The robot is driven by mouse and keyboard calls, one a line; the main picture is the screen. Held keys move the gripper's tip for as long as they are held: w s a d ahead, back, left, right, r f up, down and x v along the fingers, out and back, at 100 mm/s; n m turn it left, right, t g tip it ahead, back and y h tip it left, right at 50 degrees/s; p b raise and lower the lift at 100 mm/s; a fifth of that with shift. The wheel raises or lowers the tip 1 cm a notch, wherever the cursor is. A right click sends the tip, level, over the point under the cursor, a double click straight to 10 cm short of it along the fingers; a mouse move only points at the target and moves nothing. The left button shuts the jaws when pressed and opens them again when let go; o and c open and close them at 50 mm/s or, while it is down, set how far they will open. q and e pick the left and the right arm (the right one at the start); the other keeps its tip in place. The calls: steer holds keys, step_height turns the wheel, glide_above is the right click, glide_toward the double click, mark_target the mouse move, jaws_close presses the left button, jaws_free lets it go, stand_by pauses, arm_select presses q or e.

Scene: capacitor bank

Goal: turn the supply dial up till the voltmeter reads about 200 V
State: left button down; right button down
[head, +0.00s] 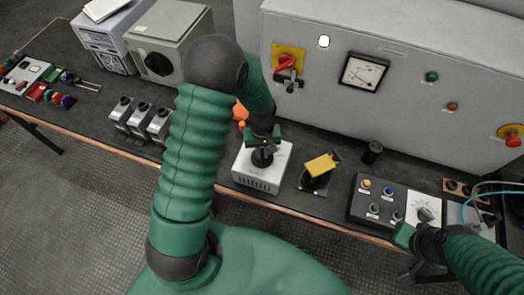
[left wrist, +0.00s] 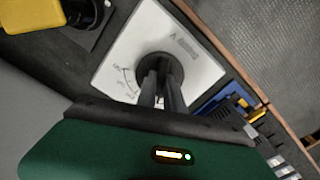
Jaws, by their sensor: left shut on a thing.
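The supply is a white box (head: 260,176) on the bench with a black round dial (head: 262,158) on top. My left gripper (head: 263,146) comes down from above and is shut on the dial. In the left wrist view the fingers (left wrist: 161,92) close on the dial (left wrist: 158,72), and a printed scale shows beside it on the white top (left wrist: 130,55). The voltmeter (head: 363,72) is a square dial gauge on the grey cabinet; its needle is too small to read. My right gripper (head: 412,248) is at the lower right, by the control panel's edge; its fingers are unclear.
Right of the supply stands a black switch with a yellow handle (head: 320,168). Further right is a dark button panel (head: 372,213) with a white dial plate (head: 424,206). The grey cabinet (head: 440,95) rises behind, with a red-handled switch (head: 288,65). Several grey capacitors (head: 140,117) stand left.

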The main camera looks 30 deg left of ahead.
arm_select(q)
steer(key=shift+a, duration=0.1)
steer(key=shift+d+r+m+p, duration=0.15)
steer(key=shift+m+p, duration=0.3)
steer(key=shift+m, duration=0.75)
steer(key=shift+s+m, duration=0.1)
steer(key=shift+m, duration=0.8)
steer(key=shift+m+p, duration=0.35)
steer(key=shift+m, duration=0.05)
steer(key=c, duration=1.5)
jaws_free()
steer(key=shift+o, duration=0.2)
